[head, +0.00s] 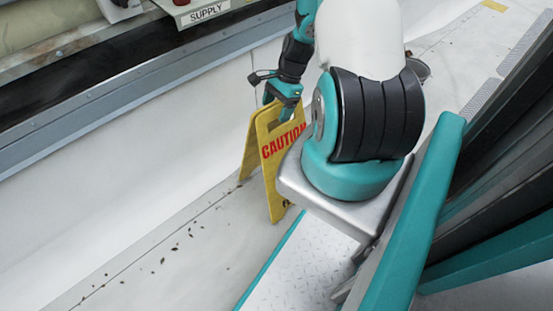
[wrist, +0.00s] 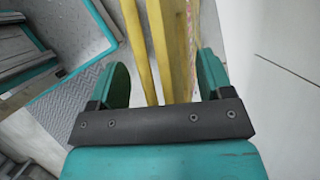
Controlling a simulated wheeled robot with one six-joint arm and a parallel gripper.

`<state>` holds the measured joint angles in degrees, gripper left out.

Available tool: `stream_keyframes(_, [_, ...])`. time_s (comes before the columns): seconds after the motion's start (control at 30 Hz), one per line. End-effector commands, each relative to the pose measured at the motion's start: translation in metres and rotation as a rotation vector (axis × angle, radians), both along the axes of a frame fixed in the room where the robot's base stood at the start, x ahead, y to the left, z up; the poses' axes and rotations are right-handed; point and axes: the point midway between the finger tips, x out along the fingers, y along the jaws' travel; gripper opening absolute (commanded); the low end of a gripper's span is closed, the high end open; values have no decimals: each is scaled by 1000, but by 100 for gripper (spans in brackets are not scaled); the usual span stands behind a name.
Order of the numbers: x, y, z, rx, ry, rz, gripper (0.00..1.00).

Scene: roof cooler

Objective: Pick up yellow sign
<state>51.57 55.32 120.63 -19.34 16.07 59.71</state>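The yellow sign (head: 274,170) stands upright on the floor as a folded A-frame, with red "CAUTION" lettering on one panel. My gripper (head: 284,104) is at the sign's top edge in the head view, pointing down. In the wrist view the sign's yellow panels (wrist: 172,50) run between the two teal fingers of my gripper (wrist: 163,65). The fingers are wide apart. A gap shows between the left finger and the panels; the right finger is close to the panel edge, and I cannot tell whether it touches. My arm covers part of the sign's right side in the head view.
A pale wall with a grey ledge (head: 120,95) runs behind the sign. A "SUPPLY" label (head: 205,11) is at the top. Small dark debris (head: 175,248) lies on the otherwise clear floor at the left. Grey grating (head: 483,98) lies at the right.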

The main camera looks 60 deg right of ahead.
Motion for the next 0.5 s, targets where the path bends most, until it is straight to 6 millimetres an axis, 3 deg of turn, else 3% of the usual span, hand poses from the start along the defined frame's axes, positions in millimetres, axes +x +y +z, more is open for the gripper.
stream_keyframes(0.03, [0,0,0,0,0,0,66])
stream_keyframes(0.3, [0,0,0,0,0,0,4])
stream_keyframes(0.33, [0,0,0,0,0,0,0])
stream_keyframes(0.5, [1,0,1,1,-2,1,0])
